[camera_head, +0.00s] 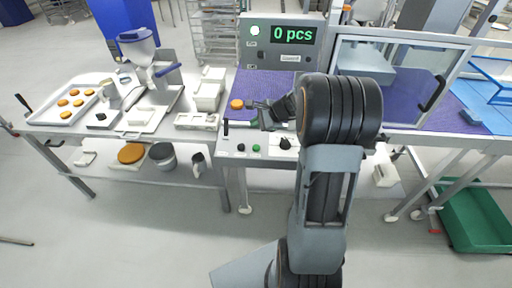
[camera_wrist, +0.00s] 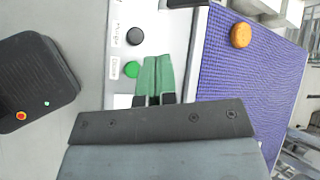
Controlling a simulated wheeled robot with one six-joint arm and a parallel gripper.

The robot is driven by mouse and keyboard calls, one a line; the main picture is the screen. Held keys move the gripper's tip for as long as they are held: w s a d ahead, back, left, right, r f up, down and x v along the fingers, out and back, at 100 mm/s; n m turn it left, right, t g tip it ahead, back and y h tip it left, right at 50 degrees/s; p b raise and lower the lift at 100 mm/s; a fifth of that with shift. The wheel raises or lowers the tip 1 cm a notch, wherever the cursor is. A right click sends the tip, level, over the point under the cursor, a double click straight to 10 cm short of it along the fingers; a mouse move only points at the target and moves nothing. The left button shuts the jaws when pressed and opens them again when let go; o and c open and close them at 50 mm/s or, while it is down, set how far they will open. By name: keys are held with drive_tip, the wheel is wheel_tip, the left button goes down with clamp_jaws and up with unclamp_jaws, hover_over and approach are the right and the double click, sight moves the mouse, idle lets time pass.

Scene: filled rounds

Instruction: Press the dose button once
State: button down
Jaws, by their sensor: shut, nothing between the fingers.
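The dose button is a green round button (camera_wrist: 132,69) beside a label that seems to read "Dose" in the wrist view. It also shows on the light front panel (camera_head: 270,158) in the head view, as a green button (camera_head: 256,148). My gripper (camera_wrist: 158,60) is shut and empty, its green fingertips just right of the green button in the wrist view. In the head view my gripper (camera_head: 254,110) is over the far side of the panel, beyond the buttons. I cannot tell its height above the panel. The display (camera_head: 294,35) reads "0 pcs".
A black button (camera_wrist: 135,36) labelled "Purge" sits beside the green one. A black knob (camera_head: 285,143) is on the panel's right. An orange round (camera_head: 237,104) lies on the purple belt (camera_wrist: 245,85). A clear guard (camera_head: 395,75) stands right; a filler machine (camera_head: 143,50) stands left.

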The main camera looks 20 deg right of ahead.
sight(256, 148)
drive_tip(key=shift+f+b, duration=3.35)
drive_tip(key=shift+f, duration=1)
drive_tip(key=shift+f, duration=0.15)
drive_tip(key=shift+f+b, duration=0.25)
drive_tip(key=shift+b, duration=0.2)
drive_tip(key=shift+f+b, duration=0.55)
drive_tip(key=shift+r, duration=0.15)
drive_tip(key=shift+r+p, duration=0.8)
drive_tip(key=shift+r, duration=0.05)
drive_tip(key=shift+r, duration=0.1)
drive_tip(key=shift+r+p, duration=1.95)
drive_tip(key=shift+r, duration=0.55)
